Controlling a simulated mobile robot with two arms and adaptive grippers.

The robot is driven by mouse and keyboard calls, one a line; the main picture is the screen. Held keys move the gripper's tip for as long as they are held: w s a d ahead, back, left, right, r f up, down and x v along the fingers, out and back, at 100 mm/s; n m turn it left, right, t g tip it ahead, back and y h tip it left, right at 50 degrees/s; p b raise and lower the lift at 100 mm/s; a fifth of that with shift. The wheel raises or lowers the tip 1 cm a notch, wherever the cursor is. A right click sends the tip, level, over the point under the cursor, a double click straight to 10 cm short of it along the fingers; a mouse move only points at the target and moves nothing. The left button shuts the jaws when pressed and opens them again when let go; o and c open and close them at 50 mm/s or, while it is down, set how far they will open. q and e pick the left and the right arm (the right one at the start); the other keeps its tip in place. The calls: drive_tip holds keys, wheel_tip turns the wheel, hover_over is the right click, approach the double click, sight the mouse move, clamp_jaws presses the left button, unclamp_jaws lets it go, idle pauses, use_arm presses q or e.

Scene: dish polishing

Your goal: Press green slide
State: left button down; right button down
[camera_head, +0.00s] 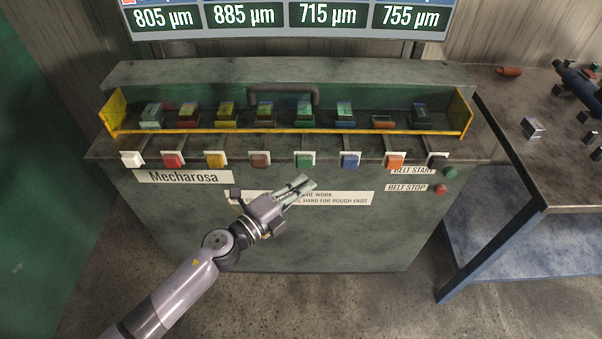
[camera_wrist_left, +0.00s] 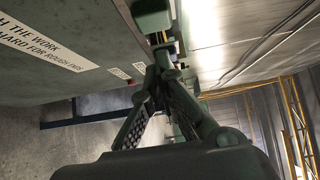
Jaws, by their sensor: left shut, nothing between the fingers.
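The green slide (camera_head: 305,159) is a green-faced block on a pale plate at the machine's front top edge, in the row of coloured slides, between the brown one and the blue one. My left gripper (camera_head: 309,184) is shut and empty, in front of the machine's front panel and just below the green slide in the head view. A gap shows between its tips and the slide there. In the left wrist view the fingers (camera_wrist_left: 160,72) converge to a point near the machine's edge. My right gripper is not in view.
White (camera_head: 132,158), red (camera_head: 173,160), yellow (camera_head: 214,160), brown (camera_head: 260,160), blue (camera_head: 350,160), orange (camera_head: 395,161) and black (camera_head: 437,160) slides share the row. A yellow rail (camera_head: 290,132) runs behind. A workbench (camera_head: 545,180) stands right. Green (camera_head: 450,173) and red (camera_head: 440,189) belt buttons sit at the right.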

sight(303, 166)
use_arm(q)
drive_tip(key=w, duration=0.2)
drive_tip(key=shift+w+a, duration=0.2)
drive_tip(key=shift+w, duration=0.2)
drive_tip(key=shift+w+a, duration=0.2)
drive_tip(key=shift+w, duration=1.35)
